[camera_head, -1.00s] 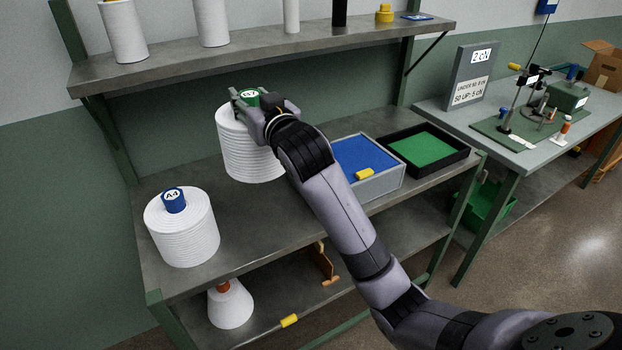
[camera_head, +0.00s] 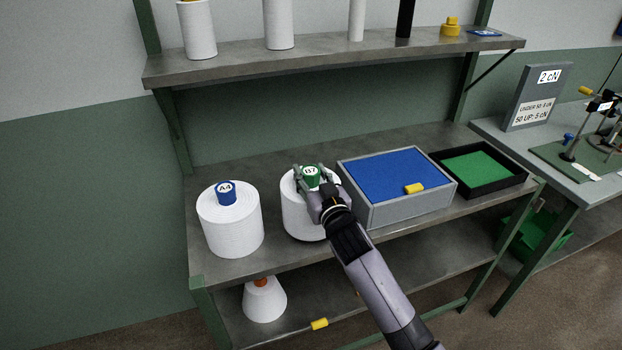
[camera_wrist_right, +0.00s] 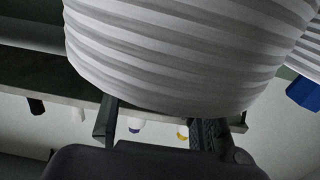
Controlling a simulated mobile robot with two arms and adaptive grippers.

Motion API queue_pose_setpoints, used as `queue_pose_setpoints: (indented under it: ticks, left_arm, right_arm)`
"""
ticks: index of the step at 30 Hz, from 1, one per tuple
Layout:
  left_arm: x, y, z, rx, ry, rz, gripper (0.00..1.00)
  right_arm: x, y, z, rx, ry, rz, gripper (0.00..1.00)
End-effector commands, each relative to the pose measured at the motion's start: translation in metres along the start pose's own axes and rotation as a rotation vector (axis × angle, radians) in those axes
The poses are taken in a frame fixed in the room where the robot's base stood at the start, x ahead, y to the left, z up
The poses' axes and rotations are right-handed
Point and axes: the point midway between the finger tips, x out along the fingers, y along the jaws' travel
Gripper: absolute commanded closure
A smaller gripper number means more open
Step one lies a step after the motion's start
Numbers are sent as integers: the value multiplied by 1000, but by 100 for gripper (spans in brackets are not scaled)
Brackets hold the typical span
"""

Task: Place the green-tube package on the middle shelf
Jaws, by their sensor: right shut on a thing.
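The green-tube package is a white ribbed yarn cylinder (camera_head: 300,217) with a labelled green tube top (camera_head: 311,173). In the head view it is at the middle shelf (camera_head: 380,243), between the blue-tube package (camera_head: 232,228) marked A4 and the blue-lined tray (camera_head: 400,212). My right gripper (camera_head: 313,181) is shut on its green tube from above. The package looks upright; whether its base touches the shelf I cannot tell. In the right wrist view the white ribbed side of the package (camera_wrist_right: 175,55) fills the top. My left gripper is not in view.
A yellow piece (camera_head: 414,188) lies on the blue tray. A black tray (camera_head: 513,181) with green lining stands to its right. The upper shelf (camera_head: 330,52) holds white cylinders. A white cone (camera_head: 264,301) stands below. Bare shelf lies behind the packages.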

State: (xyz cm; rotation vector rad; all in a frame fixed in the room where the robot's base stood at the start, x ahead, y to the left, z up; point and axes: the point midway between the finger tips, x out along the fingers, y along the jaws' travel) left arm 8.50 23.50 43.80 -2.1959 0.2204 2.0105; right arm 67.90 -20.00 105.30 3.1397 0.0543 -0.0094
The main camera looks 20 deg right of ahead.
Motion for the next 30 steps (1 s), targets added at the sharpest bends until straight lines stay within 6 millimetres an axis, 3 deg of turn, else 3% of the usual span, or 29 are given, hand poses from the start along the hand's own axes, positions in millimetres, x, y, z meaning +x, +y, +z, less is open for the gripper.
queue_pose_setpoints:
  ticks: [14, 15, 24, 30]
  left_arm:
    - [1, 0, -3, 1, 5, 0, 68]
    - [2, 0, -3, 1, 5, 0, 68]
    - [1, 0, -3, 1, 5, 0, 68]
    - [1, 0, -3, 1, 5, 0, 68]
  right_arm:
    - [0, -1, 12, 1, 8, -2, 100]
    - [0, -1, 16, 0, 2, -1, 60]
    - [0, -1, 15, 0, 1, -1, 41]
    - [0, -1, 15, 0, 2, -1, 41]
